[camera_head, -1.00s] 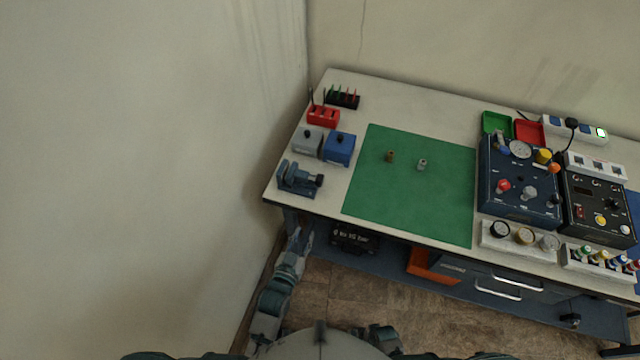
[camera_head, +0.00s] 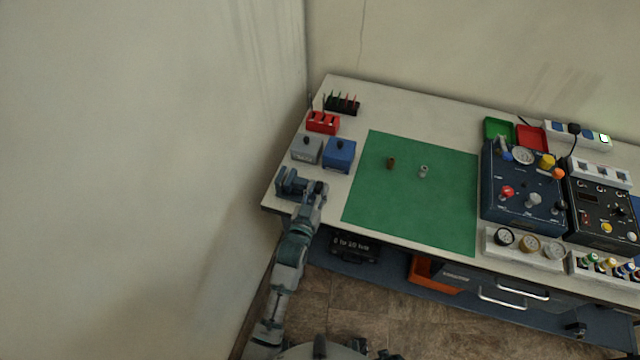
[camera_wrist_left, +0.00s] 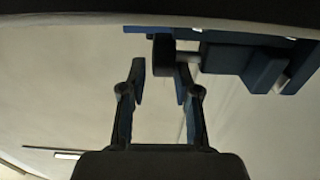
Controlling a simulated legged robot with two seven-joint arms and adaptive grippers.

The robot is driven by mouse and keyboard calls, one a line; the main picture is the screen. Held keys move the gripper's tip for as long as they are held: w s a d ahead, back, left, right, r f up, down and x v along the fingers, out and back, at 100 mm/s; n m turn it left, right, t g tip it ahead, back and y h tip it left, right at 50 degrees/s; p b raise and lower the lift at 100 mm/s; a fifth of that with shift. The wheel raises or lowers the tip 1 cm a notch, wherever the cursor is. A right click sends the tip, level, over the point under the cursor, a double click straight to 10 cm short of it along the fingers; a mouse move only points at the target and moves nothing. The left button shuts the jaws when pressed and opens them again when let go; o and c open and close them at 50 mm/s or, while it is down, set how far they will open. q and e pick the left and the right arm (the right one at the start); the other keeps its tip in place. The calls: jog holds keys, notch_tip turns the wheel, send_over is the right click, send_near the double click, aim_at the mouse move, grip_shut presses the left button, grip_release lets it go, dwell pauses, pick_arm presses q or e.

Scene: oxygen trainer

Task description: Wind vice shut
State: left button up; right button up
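The dark blue vice (camera_head: 290,182) stands at the near left corner of the workbench, partly hidden by my left arm. In the left wrist view the vice (camera_wrist_left: 262,62) is at the upper right, with its dark round handle knob (camera_wrist_left: 164,55) toward the gripper. My left gripper (camera_head: 318,188) is at the vice's right end in the head view. In the left wrist view my left gripper (camera_wrist_left: 159,78) is open, its two fingers apart, with the knob just beyond and between the tips. I cannot tell whether they touch it. My right gripper is not in view.
A blue box (camera_head: 340,153) and a grey box (camera_head: 307,149) stand just behind the vice. A green mat (camera_head: 415,200) with two small fittings lies to the right. A blue gauge panel (camera_head: 520,190) stands further right.

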pick_arm(q)
jog(key=shift+x, duration=1)
jog(key=shift+w, duration=0.2)
jog(key=shift+a, duration=0.1)
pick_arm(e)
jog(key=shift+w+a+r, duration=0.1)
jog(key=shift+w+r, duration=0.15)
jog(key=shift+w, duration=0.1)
pick_arm(q)
grip_shut()
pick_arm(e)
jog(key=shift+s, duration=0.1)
